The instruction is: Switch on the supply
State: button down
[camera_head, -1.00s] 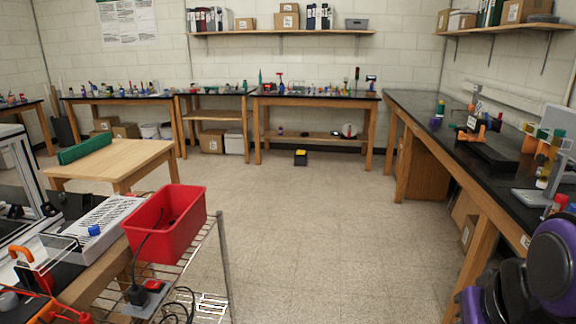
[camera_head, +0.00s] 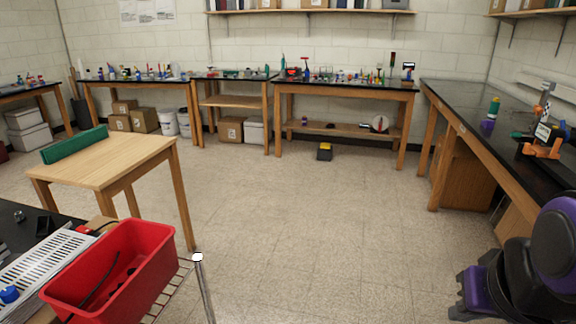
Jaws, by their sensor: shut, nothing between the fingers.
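A white perforated box (camera_head: 42,262) stands at the lower left, cut by the picture's left edge. It may be the supply, but I cannot tell for sure. A blue round part (camera_head: 10,295) sits at its near end. No switch can be made out on what shows of it. My arm's purple and black links show at the lower right, far from the box. My gripper's fingers are not in view.
A red bin (camera_head: 140,262) with dark items stands beside the box, at a wire rack (camera_head: 172,292). A wooden table (camera_head: 105,160) with a green bar (camera_head: 75,145) is behind. A long black-topped bench (camera_head: 470,115) runs along the right. The middle floor (camera_head: 310,230) is clear.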

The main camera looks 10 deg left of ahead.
aim_at(84, 229)
jog(key=i+u, duration=0.2)
jog(key=i, duration=0.35)
jog(key=i+l+u, duration=0.15)
jog(key=i, duration=0.35)
jog(key=i+u, duration=0.15)
jog(key=u, duration=0.25)
jog(key=i+l+u, duration=0.15)
jog(key=u, duration=0.2)
jog(key=i+l+u, duration=0.15)
jog(key=u, duration=0.25)
jog(key=i+u, duration=0.1)
jog(key=u, duration=0.3)
jog(key=l+u, duration=0.15)
jog(key=u, duration=0.25)
jog(key=i+l+u, duration=0.1)
jog(key=u, duration=0.3)
jog(key=i+l+u, duration=0.1)
jog(key=u, duration=0.4)
jog(key=i+l+u, duration=0.2)
jog(key=u, duration=0.25)
jog(key=i+l+u, duration=0.1)
jog(key=l+u, duration=0.15)
jog(key=u, duration=0.25)
jog(key=k+l+z, duration=0.2)
jog(key=l, duration=0.15)
jog(key=k+l+z, duration=0.25)
jog(key=i+j+u, duration=0.15)
jog(key=j+u, duration=0.25)
